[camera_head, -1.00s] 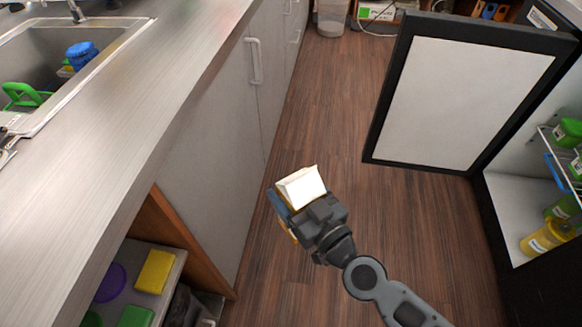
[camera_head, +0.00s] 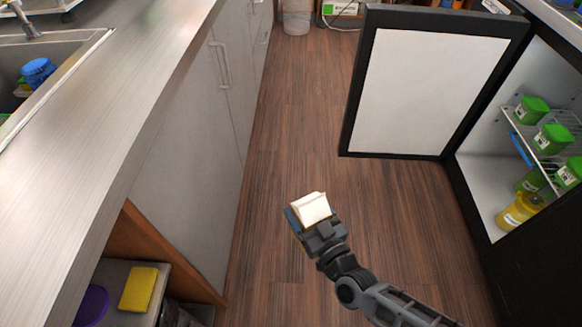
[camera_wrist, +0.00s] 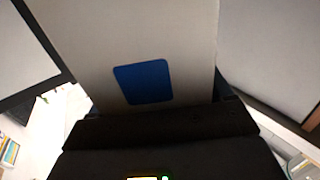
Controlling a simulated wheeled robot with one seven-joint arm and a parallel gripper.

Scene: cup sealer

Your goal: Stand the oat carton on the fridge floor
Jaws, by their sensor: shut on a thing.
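The oat carton (camera_head: 312,207) is white with a gabled top, and my gripper (camera_head: 316,226) is shut on it above the wooden floor, in front of the counter cabinets. In the wrist view the carton (camera_wrist: 185,50) fills the middle, pale with a blue patch, and the gripper body hides its lower part. The fridge stands open at the right of the head view.
The open fridge door (camera_head: 430,95) stands out to the left of the fridge. A wire shelf (camera_head: 540,150) inside holds several green-lidded containers (camera_head: 552,138). The steel counter (camera_head: 120,110) runs along the left. The wooden floor (camera_head: 395,215) between is clear.

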